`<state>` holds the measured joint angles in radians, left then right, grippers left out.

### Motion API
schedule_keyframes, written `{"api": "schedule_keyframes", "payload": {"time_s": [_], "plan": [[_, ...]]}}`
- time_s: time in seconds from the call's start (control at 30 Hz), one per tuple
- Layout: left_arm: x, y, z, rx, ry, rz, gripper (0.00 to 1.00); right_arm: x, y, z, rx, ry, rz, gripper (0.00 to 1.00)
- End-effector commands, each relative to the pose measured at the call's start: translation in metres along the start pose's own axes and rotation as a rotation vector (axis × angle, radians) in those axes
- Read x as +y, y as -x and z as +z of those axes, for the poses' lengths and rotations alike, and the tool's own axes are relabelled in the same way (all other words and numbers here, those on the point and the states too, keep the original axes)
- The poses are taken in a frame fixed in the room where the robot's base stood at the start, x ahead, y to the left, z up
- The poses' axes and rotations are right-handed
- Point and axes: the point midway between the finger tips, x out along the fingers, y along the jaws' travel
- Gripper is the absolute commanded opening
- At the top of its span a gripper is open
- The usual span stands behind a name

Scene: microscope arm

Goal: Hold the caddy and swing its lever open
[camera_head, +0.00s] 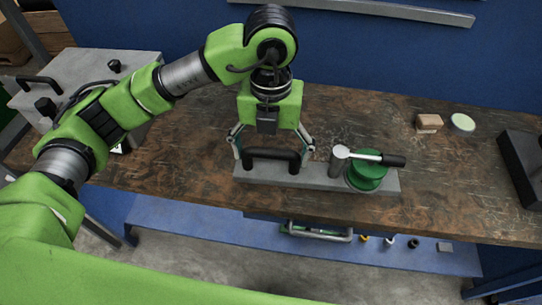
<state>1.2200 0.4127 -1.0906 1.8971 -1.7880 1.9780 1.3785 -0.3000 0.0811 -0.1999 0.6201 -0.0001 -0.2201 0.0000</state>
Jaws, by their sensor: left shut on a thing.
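The caddy (318,180) is a long grey base on the front part of the wooden workbench. It has a black bar handle (271,154) on its left half. On its right half are a grey post and a round green part (368,172). The lever (366,156) runs from the top of the post to the right across the green part and ends in a black grip. My left gripper (272,148) is at the black handle, one finger at each end, shut on it. My right gripper is not in view.
A grey box-shaped device (85,75) stands at the left end of the workbench (440,190). A small brown block (428,122) and a pale green round dish (462,123) lie at the back right. A dark object (522,165) is at the right edge. The bench between is clear.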

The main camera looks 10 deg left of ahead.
Motion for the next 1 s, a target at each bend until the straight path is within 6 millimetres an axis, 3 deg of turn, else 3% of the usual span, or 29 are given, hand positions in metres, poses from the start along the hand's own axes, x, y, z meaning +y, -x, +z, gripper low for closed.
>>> {"api": "schedule_keyframes", "payload": {"time_s": [1.0], "plan": [[0.004, -0.036, 0.043, -0.003, 0.000, -0.004, 0.30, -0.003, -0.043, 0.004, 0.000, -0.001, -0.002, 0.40]]}}
